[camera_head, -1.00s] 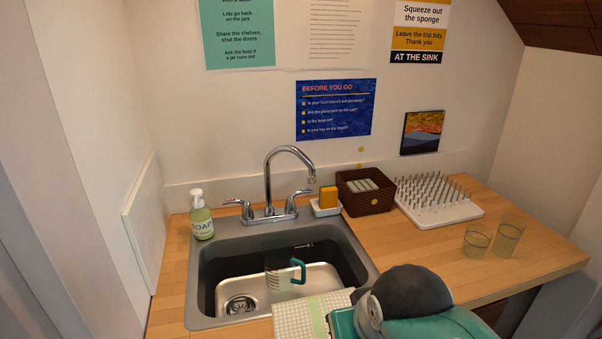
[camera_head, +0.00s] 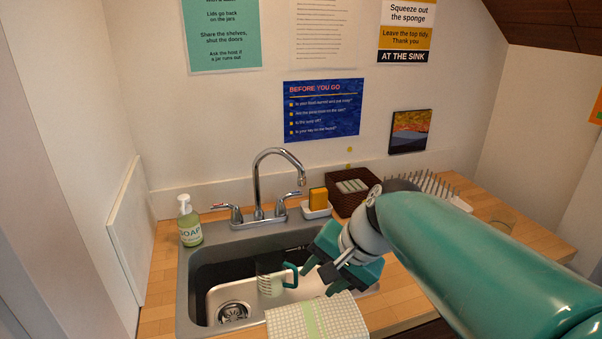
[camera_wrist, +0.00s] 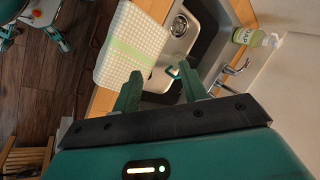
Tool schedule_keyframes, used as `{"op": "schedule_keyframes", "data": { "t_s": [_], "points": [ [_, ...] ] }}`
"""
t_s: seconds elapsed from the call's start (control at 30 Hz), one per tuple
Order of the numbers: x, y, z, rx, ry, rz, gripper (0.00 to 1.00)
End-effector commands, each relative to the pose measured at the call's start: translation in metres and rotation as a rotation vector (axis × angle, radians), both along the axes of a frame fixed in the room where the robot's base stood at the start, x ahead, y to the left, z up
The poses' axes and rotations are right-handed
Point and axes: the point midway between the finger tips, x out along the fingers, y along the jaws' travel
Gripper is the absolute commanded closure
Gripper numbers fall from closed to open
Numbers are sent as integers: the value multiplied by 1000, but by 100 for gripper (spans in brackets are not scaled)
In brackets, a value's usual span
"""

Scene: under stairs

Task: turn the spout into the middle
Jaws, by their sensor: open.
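The chrome gooseneck spout (camera_head: 257,180) stands behind the sink (camera_head: 184,290), between two lever handles. It arches to the right, with its tip near the right handle (camera_head: 284,204). My gripper (camera_head: 318,280) is open and empty over the sink's right front part, in front of the spout and apart from it. In the wrist view, my open fingers (camera_wrist: 158,82) point towards the sink, and the tap (camera_wrist: 236,69) shows at the right. A clear jug (camera_head: 268,281) with a teal handle stands in the basin, just left of my gripper.
A soap bottle (camera_head: 189,222) stands left of the tap. A checked cloth (camera_head: 318,322) lies at the sink's front edge. My arm partly hides the peg rack (camera_head: 432,187).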

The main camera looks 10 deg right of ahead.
Motion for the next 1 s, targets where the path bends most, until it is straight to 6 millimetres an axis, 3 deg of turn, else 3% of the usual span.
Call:
{"op": "schedule_keyframes", "data": {
  "t_s": [0.03,0.17,0.37,0.57,0.7,0.83,1.0],
  "points": [
    [20,1,1,83,44,-65,57],
    [68,2,7,306,141,-228,57],
    [146,-12,12,658,293,-458,57],
    [224,-49,11,1022,439,-655,57],
    [272,-89,4,1277,531,-760,57],
    [300,-122,-2,1457,591,-815,57],
    [314,-139,-4,1554,618,-837,57]
  ]
}}
